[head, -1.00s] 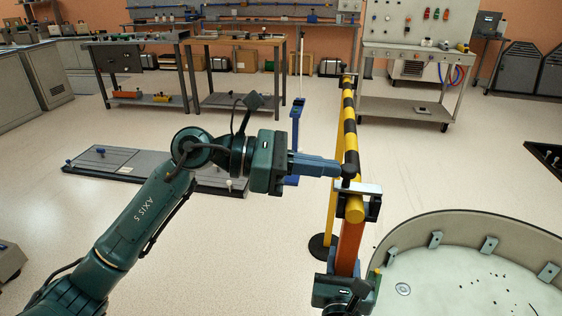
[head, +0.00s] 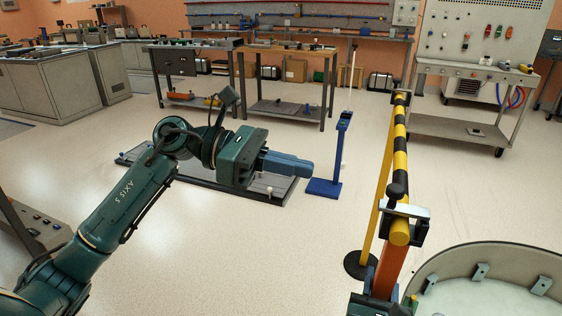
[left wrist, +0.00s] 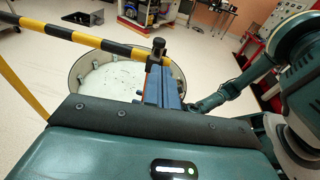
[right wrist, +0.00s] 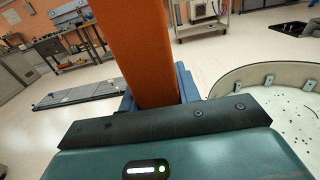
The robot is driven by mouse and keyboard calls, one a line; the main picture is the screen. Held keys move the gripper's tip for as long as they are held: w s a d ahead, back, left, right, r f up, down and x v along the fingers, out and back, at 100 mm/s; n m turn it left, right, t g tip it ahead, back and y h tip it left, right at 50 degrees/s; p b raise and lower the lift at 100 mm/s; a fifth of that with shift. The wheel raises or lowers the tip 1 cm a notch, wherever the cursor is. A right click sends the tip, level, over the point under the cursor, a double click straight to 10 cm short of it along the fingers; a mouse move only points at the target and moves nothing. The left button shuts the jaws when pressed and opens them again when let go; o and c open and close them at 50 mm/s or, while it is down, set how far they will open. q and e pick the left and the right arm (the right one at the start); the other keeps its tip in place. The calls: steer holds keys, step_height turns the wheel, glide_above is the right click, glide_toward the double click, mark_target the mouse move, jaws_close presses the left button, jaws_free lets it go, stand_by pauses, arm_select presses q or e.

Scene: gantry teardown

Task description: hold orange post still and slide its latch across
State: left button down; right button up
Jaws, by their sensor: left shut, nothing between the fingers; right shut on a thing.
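The orange post (head: 391,267) stands upright at the lower right of the head view and fills the middle of the right wrist view (right wrist: 138,45). My right gripper (right wrist: 158,98) is shut on it; in the head view it is mostly cut off at the bottom edge. The latch with a black knob (head: 394,191) sits on the bracket at the post's top, by the end of the yellow and black bar (head: 400,150). My left gripper (head: 312,168) is shut and empty, to the left of the latch and apart from it. The knob also shows in the left wrist view (left wrist: 158,44).
A round pale tub (head: 490,262) stands right of the post. A yellow post (head: 375,215) on a black base supports the bar further back. A blue stand (head: 325,187) and a low grey platform (head: 200,180) are on the floor behind my left arm. Benches line the back.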

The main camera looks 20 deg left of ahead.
steer(key=o, duration=1.2)
arm_select(q)
steer(key=shift+v, duration=1.05)
